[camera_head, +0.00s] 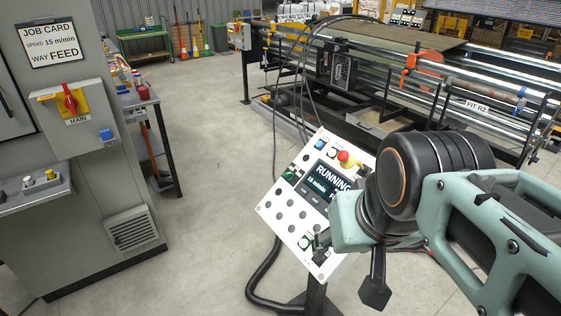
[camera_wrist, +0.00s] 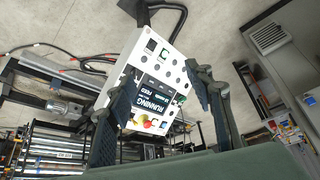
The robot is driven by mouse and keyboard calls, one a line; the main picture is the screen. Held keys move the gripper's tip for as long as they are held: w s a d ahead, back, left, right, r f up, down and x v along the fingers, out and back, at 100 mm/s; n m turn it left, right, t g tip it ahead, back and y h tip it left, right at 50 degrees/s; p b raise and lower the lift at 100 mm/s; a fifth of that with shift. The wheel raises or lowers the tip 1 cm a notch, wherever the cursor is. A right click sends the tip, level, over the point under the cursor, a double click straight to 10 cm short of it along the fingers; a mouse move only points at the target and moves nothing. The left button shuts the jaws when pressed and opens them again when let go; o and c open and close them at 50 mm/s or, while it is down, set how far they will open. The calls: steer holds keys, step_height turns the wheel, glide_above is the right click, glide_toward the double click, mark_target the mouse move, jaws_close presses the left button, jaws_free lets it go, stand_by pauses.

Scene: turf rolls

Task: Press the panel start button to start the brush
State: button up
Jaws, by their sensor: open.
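The white control panel (camera_head: 290,225) stands tilted on a post in the middle of the head view. Its dark display (camera_head: 322,182) reads "RUNNING" and "15 m/min". A red mushroom button (camera_head: 345,157) sits near its top edge, and a green-edged button (camera_head: 305,243) near its lower edge. The panel (camera_wrist: 125,85) appears upside down in the wrist view, with its display (camera_wrist: 158,92) between my fingers. My gripper (camera_wrist: 162,78) is open and empty, fingers apart. In the head view it is at the panel's lower right, largely hidden by my wrist; contact cannot be told.
A grey cabinet (camera_head: 95,170) with a red main switch (camera_head: 70,100) and a job card (camera_head: 50,43) stands at left. A roller machine (camera_head: 400,85) with a green turf sheet (camera_head: 400,42) spans the back. Cables run to the panel. Concrete floor (camera_head: 205,150) between is open.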

jaws_close()
stand_by(1.4)
